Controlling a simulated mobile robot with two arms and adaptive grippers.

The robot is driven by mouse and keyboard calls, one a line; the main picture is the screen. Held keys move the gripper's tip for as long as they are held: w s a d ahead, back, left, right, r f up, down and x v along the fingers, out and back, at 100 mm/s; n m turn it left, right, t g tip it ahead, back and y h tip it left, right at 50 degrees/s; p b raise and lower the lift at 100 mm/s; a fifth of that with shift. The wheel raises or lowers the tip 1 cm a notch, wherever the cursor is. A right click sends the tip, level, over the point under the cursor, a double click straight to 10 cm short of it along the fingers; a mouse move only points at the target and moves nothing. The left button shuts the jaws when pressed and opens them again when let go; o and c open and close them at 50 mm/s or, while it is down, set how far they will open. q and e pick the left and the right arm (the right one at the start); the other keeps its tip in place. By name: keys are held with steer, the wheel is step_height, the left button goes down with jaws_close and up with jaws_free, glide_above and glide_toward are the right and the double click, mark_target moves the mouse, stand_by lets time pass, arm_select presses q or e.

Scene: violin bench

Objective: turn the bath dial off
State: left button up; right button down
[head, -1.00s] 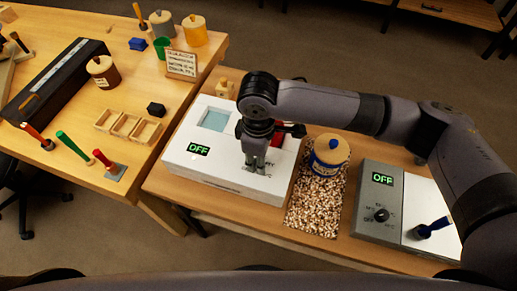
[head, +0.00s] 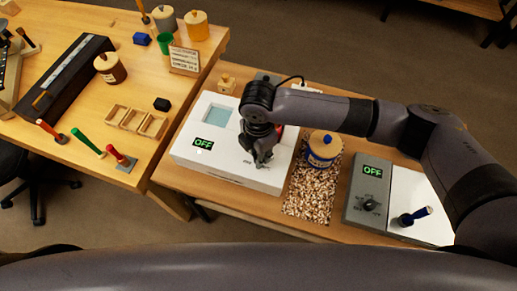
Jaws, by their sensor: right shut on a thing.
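The bath is a white box (head: 190,155) with a pale blue water window (head: 216,117) on top, and its green display (head: 204,144) reads OFF. My right gripper (head: 263,161) reaches down onto the right part of the bath's top face, where small markings show beside the fingers. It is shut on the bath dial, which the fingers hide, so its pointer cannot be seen. My left gripper is not in view.
A blue-banded jar (head: 323,149) stands on a speckled mat (head: 312,190) right of the bath. The left bench (head: 185,90) carries pots, tools and a small divided tray (head: 130,118).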

steer(key=n+p, duration=0.1)
steer(key=n, duration=0.2)
steer(key=shift+r+n, duration=0.1)
steer(key=shift+n, duration=0.3)
steer(key=n, duration=0.3)
steer(key=shift+n, duration=0.3)
steer(key=n, duration=0.4)
steer(key=shift+p, duration=0.3)
steer(key=shift+n, duration=2.1)
steer(key=c, duration=1.3)
jaws_free()
steer(key=shift+c, duration=0.2)
